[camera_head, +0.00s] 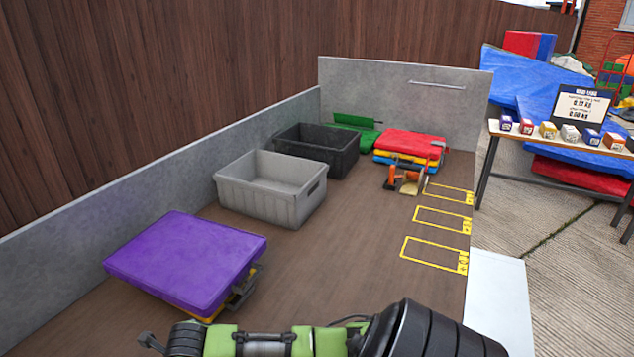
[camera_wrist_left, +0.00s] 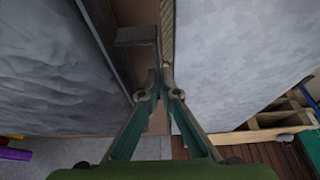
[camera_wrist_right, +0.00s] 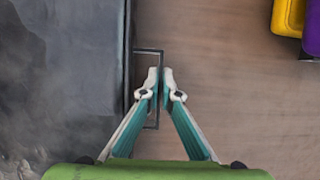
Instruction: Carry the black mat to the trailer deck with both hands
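The black mat (camera_wrist_right: 65,90) shows as a large dark grey slab filling the left of the right wrist view. A thin dark handle loop (camera_wrist_right: 150,50) stands out from its edge. My right gripper (camera_wrist_right: 161,78) is closed on this loop. The mat also fills the left of the left wrist view (camera_wrist_left: 60,75), where my left gripper (camera_wrist_left: 160,77) is closed at a dark piece beside its edge; the grip itself is partly hidden. The head view does not show the mat. The brown trailer deck (camera_head: 350,255) lies ahead, with one of my arms across the bottom.
A purple mat stack (camera_head: 190,260) lies on the deck at front left. A grey crate (camera_head: 265,195), a black crate (camera_head: 318,150) and red mats (camera_head: 410,145) stand farther back. Grey walls (camera_head: 405,95) bound the deck. The deck's middle and yellow outlines (camera_head: 435,250) are clear.

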